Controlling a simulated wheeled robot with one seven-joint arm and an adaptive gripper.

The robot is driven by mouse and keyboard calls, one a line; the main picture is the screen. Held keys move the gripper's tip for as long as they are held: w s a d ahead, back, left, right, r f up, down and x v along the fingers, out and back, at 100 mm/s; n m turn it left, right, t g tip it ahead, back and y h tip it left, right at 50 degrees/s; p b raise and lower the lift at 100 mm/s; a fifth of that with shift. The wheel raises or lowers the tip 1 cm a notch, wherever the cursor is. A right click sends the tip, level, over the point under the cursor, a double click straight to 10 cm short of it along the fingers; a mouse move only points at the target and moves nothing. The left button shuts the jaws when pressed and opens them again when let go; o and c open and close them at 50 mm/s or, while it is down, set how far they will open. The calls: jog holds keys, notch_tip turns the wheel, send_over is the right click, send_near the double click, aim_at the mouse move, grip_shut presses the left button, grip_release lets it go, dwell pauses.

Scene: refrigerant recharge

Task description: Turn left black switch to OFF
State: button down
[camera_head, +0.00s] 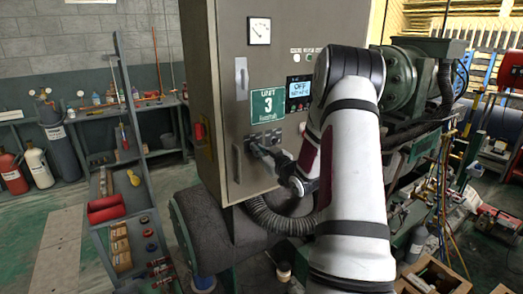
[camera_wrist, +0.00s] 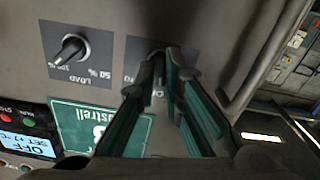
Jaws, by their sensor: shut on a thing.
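The left black switch sits on a dark square plate (camera_wrist: 137,55) on the grey control cabinet (camera_wrist: 215,25). The plate carries partly hidden lettering. My gripper (camera_wrist: 162,68) is at this switch, its fingers closed around the knob, which is mostly hidden between the fingertips. In the head view my gripper (camera_head: 258,150) reaches the lower front of the cabinet from the right. The switch's angle cannot be read. A second black switch (camera_wrist: 72,47), marked LOAD with percent marks, is beside it, apart from my gripper.
A green Unit 3 sign (camera_head: 267,105) and a lit display reading OFF (camera_head: 299,88) are on the cabinet front. A metal door handle (camera_head: 241,78) is above left. A corrugated hose (camera_head: 270,219) runs below my gripper. A green motor (camera_head: 405,75) stands right.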

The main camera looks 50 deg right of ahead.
jog(key=shift+a+m+p, duration=0.15)
jog(key=shift+m+p, duration=0.4)
jog(key=shift+m, duration=0.05)
jog(key=c, duration=1.8)
grip_release()
jog(key=shift+w, duration=0.1)
jog(key=shift+p+v, duration=1.25)
jog(key=shift+v, duration=3.3)
